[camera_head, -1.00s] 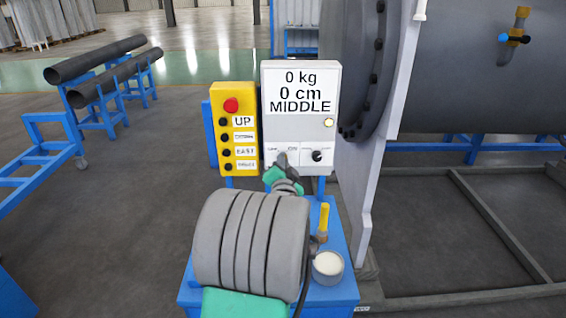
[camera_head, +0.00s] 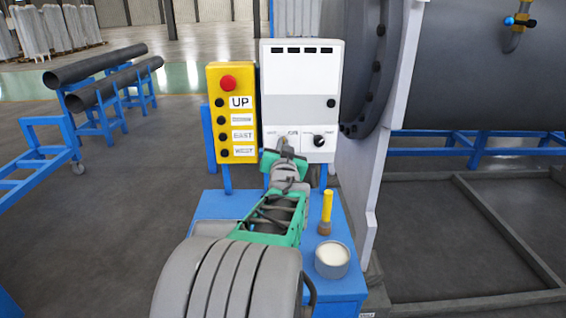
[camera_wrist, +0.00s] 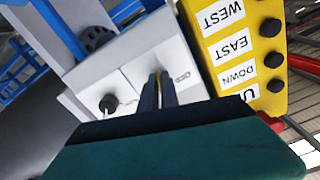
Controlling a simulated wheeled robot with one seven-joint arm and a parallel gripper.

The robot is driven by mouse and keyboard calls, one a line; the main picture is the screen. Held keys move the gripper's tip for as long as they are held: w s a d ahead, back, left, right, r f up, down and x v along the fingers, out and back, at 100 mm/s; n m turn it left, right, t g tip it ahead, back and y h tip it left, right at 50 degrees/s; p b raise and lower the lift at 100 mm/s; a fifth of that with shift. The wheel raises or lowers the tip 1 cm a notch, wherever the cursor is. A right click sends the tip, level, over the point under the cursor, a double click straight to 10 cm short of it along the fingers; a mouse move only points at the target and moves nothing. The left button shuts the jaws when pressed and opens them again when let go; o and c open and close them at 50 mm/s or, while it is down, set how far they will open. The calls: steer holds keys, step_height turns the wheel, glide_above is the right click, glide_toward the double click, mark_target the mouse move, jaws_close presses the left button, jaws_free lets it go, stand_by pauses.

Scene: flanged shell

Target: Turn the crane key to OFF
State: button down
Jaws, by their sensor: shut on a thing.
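The white crane control box (camera_head: 301,75) stands behind the blue table. Its display is blank apart from a row of dark marks at the top, and its round lamp (camera_head: 331,103) is dark. My gripper (camera_head: 284,146) reaches the lower left plate of the box and is shut on the crane key, which the fingers almost wholly hide. In the wrist view the two dark fingers (camera_wrist: 159,92) are close together at the plate, with a small yellowish bit between them. The key's exact angle cannot be told.
A black knob (camera_head: 319,141) sits just right of the key. The yellow button box (camera_head: 232,112) with a red button stands close on the left. A yellow-handled brush (camera_head: 326,212) and a white-filled pot (camera_head: 332,260) stand on the blue table (camera_head: 340,287). A large grey flanged shell (camera_head: 470,70) is at right.

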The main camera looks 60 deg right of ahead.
steer(key=shift+n+b, duration=6)
steer(key=shift+b, duration=1.85)
steer(key=shift+r, duration=0.1)
steer(key=c, duration=1.6)
jaws_free()
steer(key=v, duration=0.7)
steer(key=shift+s+a, duration=0.15)
steer(key=shift+a, duration=0.25)
